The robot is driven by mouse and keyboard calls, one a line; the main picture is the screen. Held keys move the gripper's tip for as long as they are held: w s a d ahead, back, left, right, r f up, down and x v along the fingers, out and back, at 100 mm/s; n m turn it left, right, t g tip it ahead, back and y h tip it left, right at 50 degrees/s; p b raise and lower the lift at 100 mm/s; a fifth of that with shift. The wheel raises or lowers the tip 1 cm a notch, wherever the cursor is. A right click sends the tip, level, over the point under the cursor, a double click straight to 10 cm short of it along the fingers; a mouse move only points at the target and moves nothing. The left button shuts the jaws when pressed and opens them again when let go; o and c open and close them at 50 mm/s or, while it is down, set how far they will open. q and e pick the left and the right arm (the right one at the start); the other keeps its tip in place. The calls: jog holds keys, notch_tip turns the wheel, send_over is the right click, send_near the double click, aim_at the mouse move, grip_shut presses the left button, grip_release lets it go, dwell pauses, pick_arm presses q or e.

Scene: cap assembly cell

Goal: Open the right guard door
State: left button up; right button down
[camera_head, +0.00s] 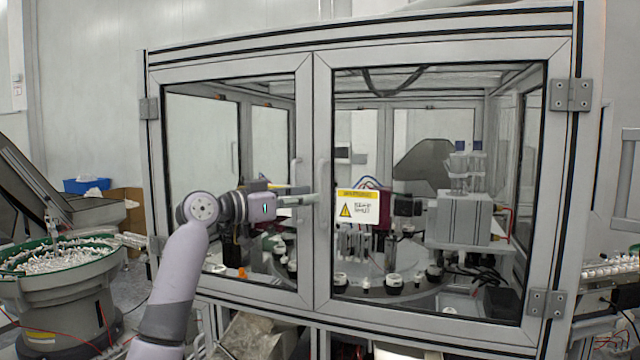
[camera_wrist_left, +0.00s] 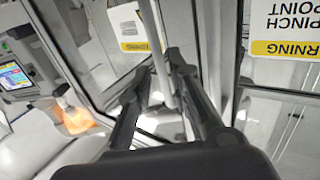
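The right guard door (camera_head: 440,54) is a glazed panel in a grey frame and looks closed, level with the left door. Its vertical handle (camera_head: 319,170) is on its left stile, and a yellow-and-white warning sign (camera_head: 357,207) is on its glass. My left gripper (camera_head: 311,196) reaches in from the left across the left door to this handle. In the left wrist view a handle bar (camera_wrist_left: 157,30) runs between the fingers of my left gripper (camera_wrist_left: 157,70), which look apart, with gaps beside the bar. My right gripper is not in view.
The left guard door (camera_head: 230,70) beside it looks closed, with its own handle (camera_head: 295,172) close to my fingers. Hinges (camera_head: 571,95) are on the right door's right side. A bowl feeder (camera_head: 60,285) full of small white parts stands at the left.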

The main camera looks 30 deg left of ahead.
aim_at(320, 222)
pick_arm(q)
jog(key=p+x, duration=0.1)
jog(key=x, duration=0.3)
jog(key=shift+r, duration=0.1)
jog(key=shift+w+d+p, duration=0.1)
jog(key=shift+w+p, duration=0.15)
jog(key=shift+p, duration=0.05)
grip_shut()
dwell(0.4)
